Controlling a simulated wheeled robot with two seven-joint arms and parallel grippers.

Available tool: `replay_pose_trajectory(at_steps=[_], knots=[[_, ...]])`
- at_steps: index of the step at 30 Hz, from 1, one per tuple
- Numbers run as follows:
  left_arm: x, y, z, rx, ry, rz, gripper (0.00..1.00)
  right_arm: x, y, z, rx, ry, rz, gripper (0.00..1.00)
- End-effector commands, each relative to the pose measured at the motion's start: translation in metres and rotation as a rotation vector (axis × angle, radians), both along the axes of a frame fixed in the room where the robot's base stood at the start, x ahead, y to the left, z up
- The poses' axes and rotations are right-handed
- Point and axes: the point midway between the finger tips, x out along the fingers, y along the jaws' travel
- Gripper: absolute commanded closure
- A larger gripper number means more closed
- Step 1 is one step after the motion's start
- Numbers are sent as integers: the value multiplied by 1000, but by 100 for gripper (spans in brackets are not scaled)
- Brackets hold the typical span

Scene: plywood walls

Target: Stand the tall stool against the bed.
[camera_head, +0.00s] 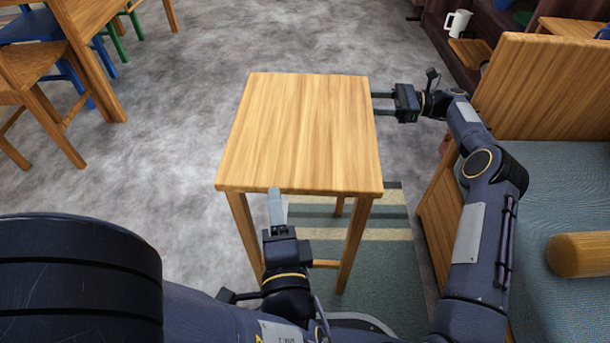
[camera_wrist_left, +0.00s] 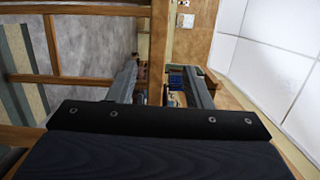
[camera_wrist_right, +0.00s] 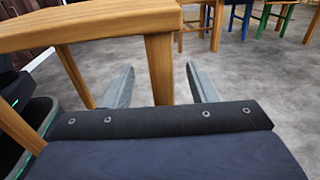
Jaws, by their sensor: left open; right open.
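The tall stool (camera_head: 305,130) stands upright in the middle of the head view, with a square wooden top and wooden legs. The bed (camera_head: 562,190), with a blue-grey mattress and wooden end boards, is at the right, apart from the stool. My left gripper (camera_head: 275,195) is open at the near edge of the top. In the left wrist view the top's edge (camera_wrist_left: 160,45) lies between its fingers. My right gripper (camera_head: 376,102) is open at the top's right edge, near the far corner. In the right wrist view a stool leg (camera_wrist_right: 160,70) shows between its fingers.
A striped rug (camera_head: 395,265) lies under and right of the stool, beside the bed. A wooden chair (camera_head: 35,85) and blue and green chairs are at upper left. A white mug (camera_head: 457,23) stands at upper right. Grey floor (camera_head: 170,150) left of the stool is clear.

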Motion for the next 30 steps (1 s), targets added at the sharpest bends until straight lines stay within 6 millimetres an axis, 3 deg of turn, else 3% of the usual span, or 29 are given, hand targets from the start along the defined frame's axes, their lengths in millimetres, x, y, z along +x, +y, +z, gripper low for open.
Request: replay_pose_trajectory(at_steps=[14, 30], knots=[[4, 1, -4, -16, 1, 7, 55, 0, 6, -3, 38, -4, 1, 47], [72, 13, -4, -15, 1, 7, 55, 5, 75, -3, 36, -3, 2, 47]])
